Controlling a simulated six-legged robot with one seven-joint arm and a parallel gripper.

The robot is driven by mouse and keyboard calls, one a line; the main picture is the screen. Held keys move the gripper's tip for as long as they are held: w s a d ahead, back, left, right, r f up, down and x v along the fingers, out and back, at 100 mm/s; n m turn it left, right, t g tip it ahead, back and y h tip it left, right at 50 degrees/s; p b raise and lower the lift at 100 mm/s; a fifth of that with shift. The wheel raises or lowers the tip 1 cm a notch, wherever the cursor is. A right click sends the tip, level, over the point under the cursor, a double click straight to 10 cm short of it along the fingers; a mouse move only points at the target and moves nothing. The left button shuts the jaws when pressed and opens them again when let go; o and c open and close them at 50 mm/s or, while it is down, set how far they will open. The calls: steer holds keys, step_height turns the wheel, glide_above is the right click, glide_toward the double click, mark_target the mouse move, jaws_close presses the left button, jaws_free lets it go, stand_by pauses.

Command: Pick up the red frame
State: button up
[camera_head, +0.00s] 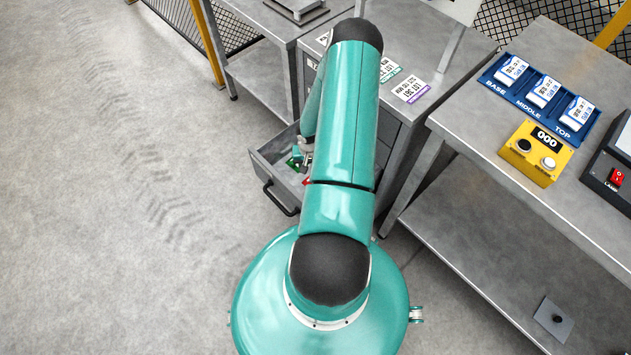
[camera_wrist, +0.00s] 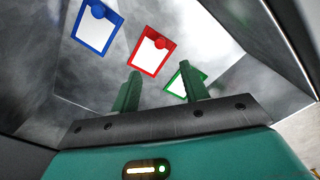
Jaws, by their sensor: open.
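The right finger hides part of the green frame. Whether a finger touches any frame I cannot tell. In the head view, my arm hides most of the drawer's contents; a bit of red (camera_head: 306,181) shows.
The open drawer (camera_head: 270,184) has metal walls around my gripper. A grey cabinet top (camera_head: 400,70) with label cards is above it. A bench (camera_head: 470,120) at right carries a blue tray (camera_head: 520,93) and a yellow counter box (camera_head: 533,152). Floor at left is clear.

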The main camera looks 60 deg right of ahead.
step_height(320, 180, down, 12)
steer(key=shift+a+r, duration=0.1)
steer(key=shift+a, duration=0.05)
jaws_close()
stand_by(0.6)
steer(key=shift+r, duration=0.15)
